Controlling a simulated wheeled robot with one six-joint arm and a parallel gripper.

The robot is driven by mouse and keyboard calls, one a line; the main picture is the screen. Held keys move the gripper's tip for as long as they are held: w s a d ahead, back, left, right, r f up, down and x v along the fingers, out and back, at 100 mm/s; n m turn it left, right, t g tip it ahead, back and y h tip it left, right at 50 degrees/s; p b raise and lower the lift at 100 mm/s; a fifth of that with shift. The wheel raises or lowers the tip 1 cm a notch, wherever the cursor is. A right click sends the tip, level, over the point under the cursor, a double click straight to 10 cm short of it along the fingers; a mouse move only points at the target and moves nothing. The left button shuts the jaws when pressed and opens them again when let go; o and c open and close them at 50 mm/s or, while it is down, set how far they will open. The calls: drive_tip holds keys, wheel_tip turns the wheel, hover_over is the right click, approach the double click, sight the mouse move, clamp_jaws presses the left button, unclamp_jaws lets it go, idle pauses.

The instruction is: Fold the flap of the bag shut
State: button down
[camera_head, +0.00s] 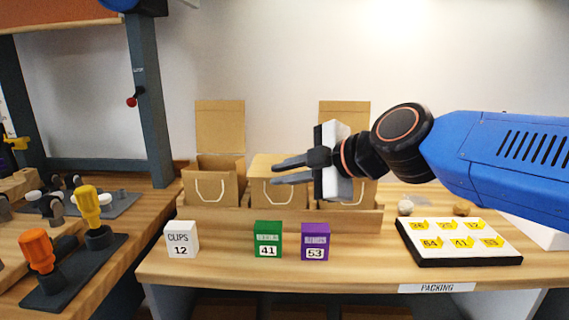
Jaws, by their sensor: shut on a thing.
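Three brown paper bags with white handles stand in a row at the back of the counter. The left bag (211,188) is open, its flap (220,126) upright. The middle bag (268,193) has no upright flap; its flap (263,161) lies low over the top, partly hidden by my gripper. The right bag (366,192) is largely hidden behind my gripper, its flap (344,108) upright. My gripper (275,172) reaches in from the right, with its fingertips at the top of the middle bag. It is shut on what looks like that flap; the contact is hard to see.
A white box marked 12 (181,239), a green box (268,239) and a purple box (315,241) stand in front of the bags. A black-edged board with yellow number tags (459,242) lies at right. Tools stand on the left bench (110,262).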

drive_tip(key=shift+f, duration=0.85)
drive_tip(key=c, duration=2)
unclamp_jaws()
drive_tip(key=shift+r+v, duration=0.15)
drive_tip(key=shift+v, duration=2.8)
drive_tip(key=shift+r+v, duration=0.15)
drive_tip(key=shift+v, duration=2.85)
drive_tip(key=shift+r+v, duration=0.2)
drive_tip(key=shift+v, duration=2.75)
drive_tip(key=shift+a, duration=0.2)
